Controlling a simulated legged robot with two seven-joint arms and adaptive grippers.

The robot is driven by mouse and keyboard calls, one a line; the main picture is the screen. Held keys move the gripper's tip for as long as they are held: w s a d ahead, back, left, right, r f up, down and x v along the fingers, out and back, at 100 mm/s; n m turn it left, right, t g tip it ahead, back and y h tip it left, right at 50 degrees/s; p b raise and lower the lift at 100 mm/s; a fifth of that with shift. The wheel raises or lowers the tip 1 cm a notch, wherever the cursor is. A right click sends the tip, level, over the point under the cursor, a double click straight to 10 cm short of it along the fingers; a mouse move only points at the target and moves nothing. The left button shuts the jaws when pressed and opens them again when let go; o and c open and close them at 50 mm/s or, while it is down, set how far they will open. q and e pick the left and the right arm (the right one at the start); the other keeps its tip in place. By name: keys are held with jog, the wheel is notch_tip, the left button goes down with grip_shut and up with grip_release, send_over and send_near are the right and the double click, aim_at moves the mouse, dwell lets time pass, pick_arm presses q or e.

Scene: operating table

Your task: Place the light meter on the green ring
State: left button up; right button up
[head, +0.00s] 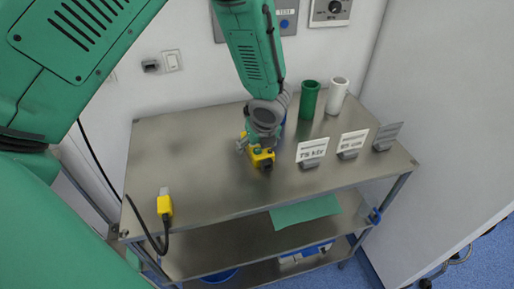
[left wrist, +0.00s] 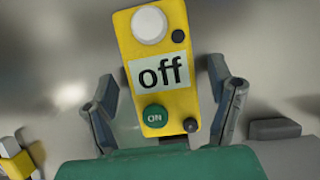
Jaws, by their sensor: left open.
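The light meter (head: 262,161) is a yellow box on the steel table top, partly covered by my left gripper in the head view. The left wrist view shows the light meter (left wrist: 160,85) close up, with a white dome, an "off" label and a green ON button. My left gripper (head: 261,144) is above it. In the left wrist view the two fingers of the left gripper (left wrist: 161,75) stand open on either side of the meter, with small gaps. I cannot make out a flat green ring on the table. My right gripper is not in view.
A green tube (head: 309,99) and a white tube (head: 337,96) stand at the back right. Small sign cards (head: 312,151) stand along the right side. A yellow plug with a black cable (head: 165,206) lies front left. The table's left half (head: 180,150) is mostly clear.

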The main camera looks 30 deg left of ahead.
pick_arm(q)
jog(key=shift+s, duration=0.1)
jog(key=shift+c, duration=0.4)
jog(key=shift+d+r, duration=0.15)
jog(key=shift+d, duration=0.2)
jog(key=c, duration=1.4)
jog(key=shift+d, duration=0.25)
jog(key=shift+c, duration=0.4)
